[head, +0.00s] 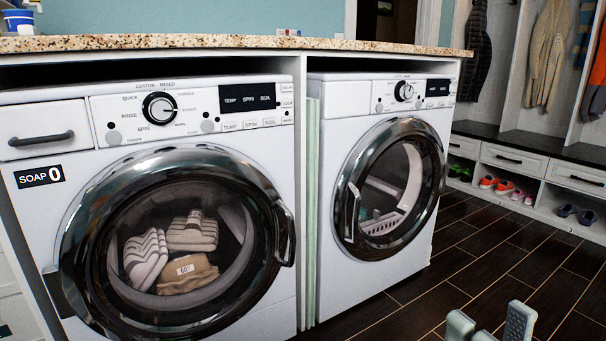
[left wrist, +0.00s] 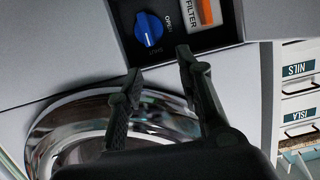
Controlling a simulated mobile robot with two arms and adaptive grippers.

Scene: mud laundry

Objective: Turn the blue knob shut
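The blue knob (left wrist: 148,29) sits in a dark recessed panel in the left wrist view, with "OPEN" lettering to its right and smaller lettering below it. A pale mark shows on its lower part; its exact setting is too small to tell. My left gripper (left wrist: 160,69) is open and empty, its two dark fingertips just below the knob and apart from it. The knob and left gripper do not show in the head view. My right gripper (head: 490,320) shows at the bottom of the head view, fingers apart, over the floor; its lower part is cut off.
An orange and white piece marked "FILTER" (left wrist: 208,12) is beside the knob. A chrome door ring (left wrist: 60,130) lies below. Two front-loading machines, left (head: 75,195) and right (head: 330,250), stand under a speckled counter (head: 220,42). Shoe cubbies (head: 545,190) line the right; dark floor between is clear.

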